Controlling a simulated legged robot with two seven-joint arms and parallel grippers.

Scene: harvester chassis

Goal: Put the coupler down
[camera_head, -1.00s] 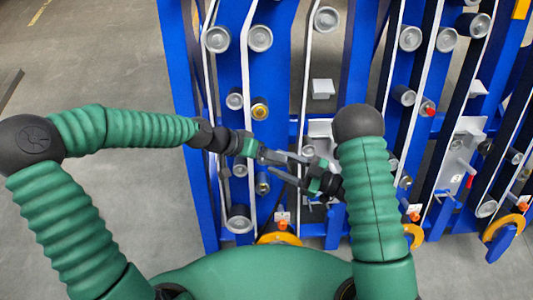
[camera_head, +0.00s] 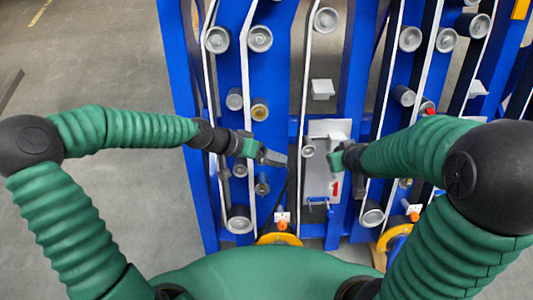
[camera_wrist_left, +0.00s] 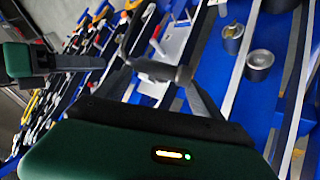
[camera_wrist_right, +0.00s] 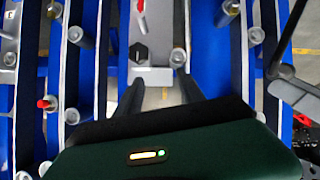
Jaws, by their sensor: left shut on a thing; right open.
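My left gripper (camera_head: 282,158) is in front of the blue chassis, left of the grey panel. In the left wrist view its fingers (camera_wrist_left: 160,72) are shut on a small grey cylindrical coupler (camera_wrist_left: 172,72). A thin dark hose (camera_head: 285,190) hangs from its tip in the head view. The coupler itself is hard to make out there. My right gripper (camera_head: 335,160) is open and empty in front of the grey panel. In the right wrist view its fingers (camera_wrist_right: 158,88) stand apart, with the panel beyond them.
The grey panel (camera_head: 320,180) carries a red mark and a blue handle. Blue uprights (camera_head: 358,60), white belts and several grey rollers (camera_head: 260,38) surround the grippers. An orange-yellow wheel (camera_head: 280,239) sits low in front. Open floor (camera_head: 100,60) lies to the left.

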